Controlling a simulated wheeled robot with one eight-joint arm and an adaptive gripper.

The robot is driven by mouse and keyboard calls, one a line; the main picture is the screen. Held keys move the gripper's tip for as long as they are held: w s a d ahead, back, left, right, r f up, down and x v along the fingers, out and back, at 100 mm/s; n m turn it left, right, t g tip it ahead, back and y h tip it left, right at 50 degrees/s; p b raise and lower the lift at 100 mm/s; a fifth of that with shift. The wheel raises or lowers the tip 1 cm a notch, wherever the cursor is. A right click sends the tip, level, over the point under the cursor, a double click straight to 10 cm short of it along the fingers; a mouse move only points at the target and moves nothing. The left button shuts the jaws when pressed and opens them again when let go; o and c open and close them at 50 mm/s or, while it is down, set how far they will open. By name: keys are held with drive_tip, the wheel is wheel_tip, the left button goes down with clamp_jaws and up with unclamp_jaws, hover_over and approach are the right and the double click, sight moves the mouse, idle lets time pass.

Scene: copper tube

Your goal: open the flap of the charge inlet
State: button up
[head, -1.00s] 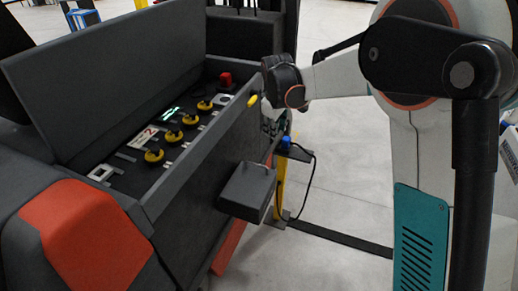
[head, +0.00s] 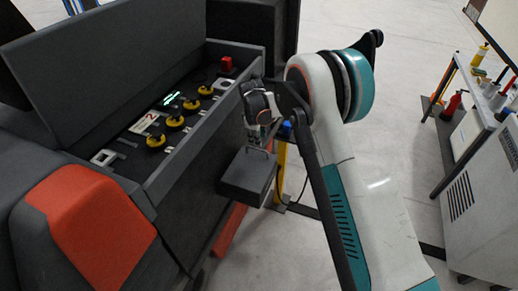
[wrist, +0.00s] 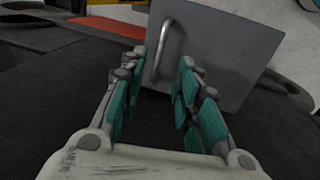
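The flap of the charge inlet (head: 246,180) is a dark grey panel sticking out from the side of the dark machine in the head view. In the wrist view the flap (wrist: 225,50) fills the upper middle. It carries a curved metal handle (wrist: 172,42). My gripper (head: 258,143) is just above the flap in the head view. In the wrist view my gripper (wrist: 162,68) has its teal-padded fingers apart, with the handle showing between and just past the fingertips. Nothing is held. I cannot tell whether a finger touches the handle. The inlet behind the flap is hidden.
The machine's open tray (head: 155,182) has several yellow knobs and a red button (head: 227,64). A yellow post (head: 281,165) and a dark cable are close behind the flap. A trolley with bottles (head: 480,105) stands at the right.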

drive_tip(key=f, duration=0.2)
drive_tip(key=w+f+b, duration=0.1)
drive_tip(key=f, duration=0.4)
drive_tip(key=shift+w+d+f+b, duration=0.15)
drive_tip(key=shift+w+d+b, duration=0.05)
drive_tip(key=shift+d+b, duration=0.1)
clamp_jaws()
